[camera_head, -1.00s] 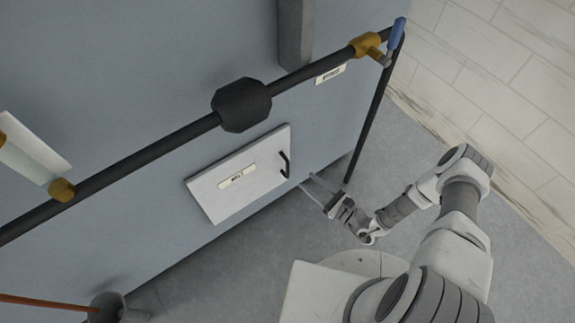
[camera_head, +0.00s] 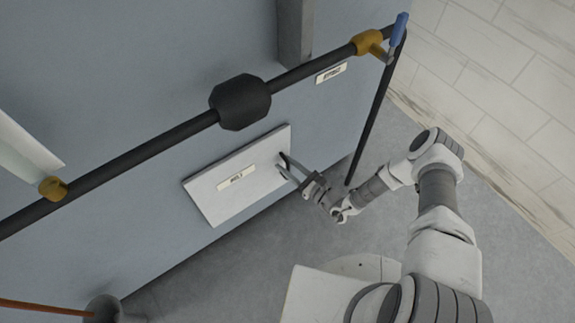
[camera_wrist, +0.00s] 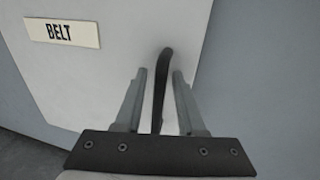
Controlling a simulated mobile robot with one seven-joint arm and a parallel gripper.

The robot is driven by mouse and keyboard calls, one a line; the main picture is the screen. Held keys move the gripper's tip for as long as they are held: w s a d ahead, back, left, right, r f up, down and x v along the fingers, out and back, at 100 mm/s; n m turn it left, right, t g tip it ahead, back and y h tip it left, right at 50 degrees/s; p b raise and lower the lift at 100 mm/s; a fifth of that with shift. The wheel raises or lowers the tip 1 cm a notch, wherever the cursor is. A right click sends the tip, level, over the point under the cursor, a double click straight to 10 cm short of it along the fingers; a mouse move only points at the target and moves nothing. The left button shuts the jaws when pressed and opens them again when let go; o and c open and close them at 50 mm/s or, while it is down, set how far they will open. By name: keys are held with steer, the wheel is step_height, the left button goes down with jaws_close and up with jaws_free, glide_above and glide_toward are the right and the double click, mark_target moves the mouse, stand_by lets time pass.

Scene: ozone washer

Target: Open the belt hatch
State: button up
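The belt hatch (camera_head: 228,188) is a white panel on the blue-grey machine wall, flush or nearly so. Its label reads BELT in the wrist view (camera_wrist: 62,32). A black bar handle (camera_wrist: 166,62) stands near the hatch's right edge. My gripper (camera_head: 284,163) is at the handle in the head view and hides most of it. In the wrist view my gripper (camera_wrist: 159,76) has its two fingers apart, with the handle between them. A gap shows on both sides of the handle, so the fingers do not appear to press on it.
A black pipe (camera_head: 170,138) with a dark octagonal body (camera_head: 240,103) runs above the hatch. A blue-handled valve (camera_head: 400,27) is at upper right, with a pipe (camera_head: 372,115) dropping beside my gripper. Grey floor (camera_head: 225,265) lies open below the hatch.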

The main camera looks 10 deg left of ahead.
jaws_close()
stand_by(1.2)
